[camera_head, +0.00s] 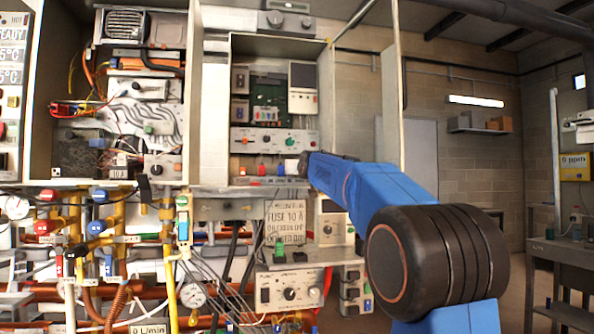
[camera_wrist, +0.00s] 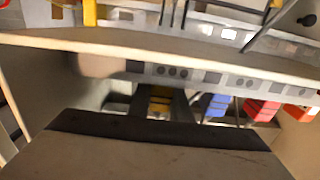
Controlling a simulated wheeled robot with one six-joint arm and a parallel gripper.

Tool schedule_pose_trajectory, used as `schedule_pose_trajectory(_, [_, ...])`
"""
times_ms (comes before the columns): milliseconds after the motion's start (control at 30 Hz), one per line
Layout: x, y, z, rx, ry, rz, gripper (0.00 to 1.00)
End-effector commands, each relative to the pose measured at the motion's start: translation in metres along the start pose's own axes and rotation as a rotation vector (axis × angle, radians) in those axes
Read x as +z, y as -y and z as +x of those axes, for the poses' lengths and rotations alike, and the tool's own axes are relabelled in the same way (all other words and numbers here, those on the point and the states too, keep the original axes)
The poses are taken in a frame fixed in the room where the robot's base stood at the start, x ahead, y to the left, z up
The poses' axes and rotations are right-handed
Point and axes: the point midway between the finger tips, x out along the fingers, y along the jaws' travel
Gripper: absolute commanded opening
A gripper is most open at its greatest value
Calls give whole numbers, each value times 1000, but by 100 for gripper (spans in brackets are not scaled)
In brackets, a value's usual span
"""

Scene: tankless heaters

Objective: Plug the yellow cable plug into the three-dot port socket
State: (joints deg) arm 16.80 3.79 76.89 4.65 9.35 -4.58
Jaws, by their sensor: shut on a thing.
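In the wrist view, the yellow plug (camera_wrist: 160,101) sits between the dark fingers of my gripper (camera_wrist: 160,106), which is shut on it. Its lower part is hidden behind a dark edge. Just beyond it runs a grey socket strip (camera_wrist: 195,75) with dark square openings and groups of round dots. One group of three dots (camera_wrist: 171,72) lies slightly right of the plug, which appears apart from the strip. In the head view, my gripper (camera_head: 304,165) reaches into the open cabinet at its lower right, near the strip (camera_head: 262,181). The plug cannot be made out there.
A blue plug (camera_wrist: 215,105) and a red plug (camera_wrist: 260,109) stand right of my gripper in the wrist view. The cabinet's right door (camera_head: 393,110) stands open beside my arm. A control panel (camera_head: 275,141) is above the strip; pipes and cables crowd the lower left.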

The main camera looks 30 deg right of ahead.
Motion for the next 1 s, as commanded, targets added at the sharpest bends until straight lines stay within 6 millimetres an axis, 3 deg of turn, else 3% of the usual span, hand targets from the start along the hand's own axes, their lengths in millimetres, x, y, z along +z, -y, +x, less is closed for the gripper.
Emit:
schedule_pose_trajectory(33, [0,0,0,0,0,0,23])
schedule_pose_trajectory(100, [0,0,0,0,0,0,40])
schedule_pose_trajectory(533, [-1,0,-7,0,-1,0,40])
schedule_pose_trajectory(1000, [-1,0,-79,0,-2,0,40])
